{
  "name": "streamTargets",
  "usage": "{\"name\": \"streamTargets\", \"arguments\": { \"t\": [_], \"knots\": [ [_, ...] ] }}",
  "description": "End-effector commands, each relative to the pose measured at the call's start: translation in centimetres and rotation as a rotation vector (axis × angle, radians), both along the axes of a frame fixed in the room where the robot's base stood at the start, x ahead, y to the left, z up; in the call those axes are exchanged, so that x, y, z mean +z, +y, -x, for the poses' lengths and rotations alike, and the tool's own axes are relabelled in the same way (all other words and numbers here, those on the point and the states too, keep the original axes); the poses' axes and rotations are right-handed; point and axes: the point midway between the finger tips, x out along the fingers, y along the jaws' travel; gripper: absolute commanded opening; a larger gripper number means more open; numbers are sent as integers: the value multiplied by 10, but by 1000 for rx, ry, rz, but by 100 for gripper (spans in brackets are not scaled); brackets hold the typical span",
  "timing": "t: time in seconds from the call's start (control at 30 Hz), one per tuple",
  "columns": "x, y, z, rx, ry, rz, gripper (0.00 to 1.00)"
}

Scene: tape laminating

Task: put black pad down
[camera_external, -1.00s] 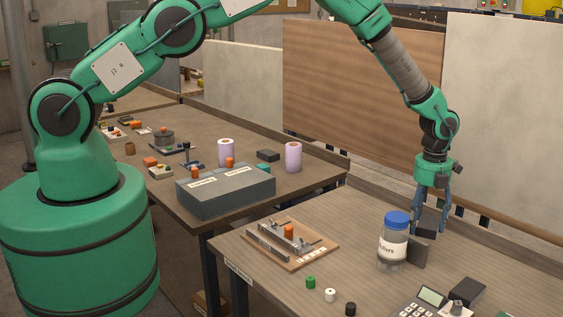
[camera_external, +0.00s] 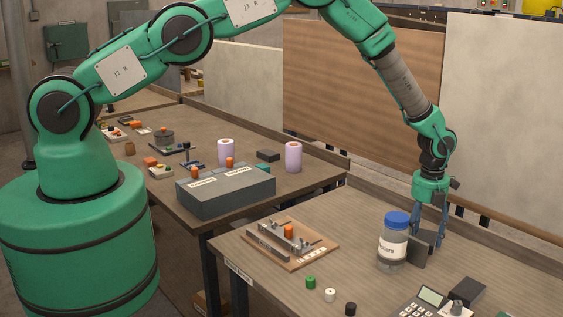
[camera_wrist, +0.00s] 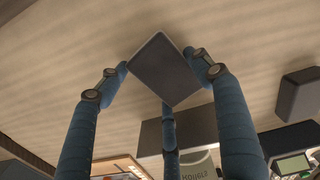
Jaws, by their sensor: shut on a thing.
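The black pad (camera_wrist: 165,72) is a dark, flat square between the fingertips of my gripper (camera_wrist: 158,75) in the wrist view. My gripper also shows in the external view (camera_external: 428,238), pointing down at the right-hand table behind the jar. It is shut on the pad. The pad (camera_external: 428,239) is low there, at or just above the tabletop; I cannot tell whether it touches. The jar and a dark block partly hide the fingertips and pad.
A blue-lidded jar (camera_external: 393,249) stands just in front, with a dark upright block (camera_external: 416,254) beside it. A calculator (camera_external: 420,304) and a black box (camera_external: 467,290) lie front right. A wooden fixture board (camera_external: 284,257) lies left. Bare tabletop (camera_external: 345,225) lies between.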

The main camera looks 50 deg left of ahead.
Motion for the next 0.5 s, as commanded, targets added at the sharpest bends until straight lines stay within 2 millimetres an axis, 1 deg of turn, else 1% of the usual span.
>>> {"name": "streamTargets", "arguments": {
  "t": [0.27,0.43,0.47,0.5],
  "knots": [
    [0,0,0,0,-1,1,42],
    [-4,0,0,0,-1,1,42],
    [-3,0,0,0,-1,1,71],
    [-3,0,0,0,-1,1,79]
  ]
}}
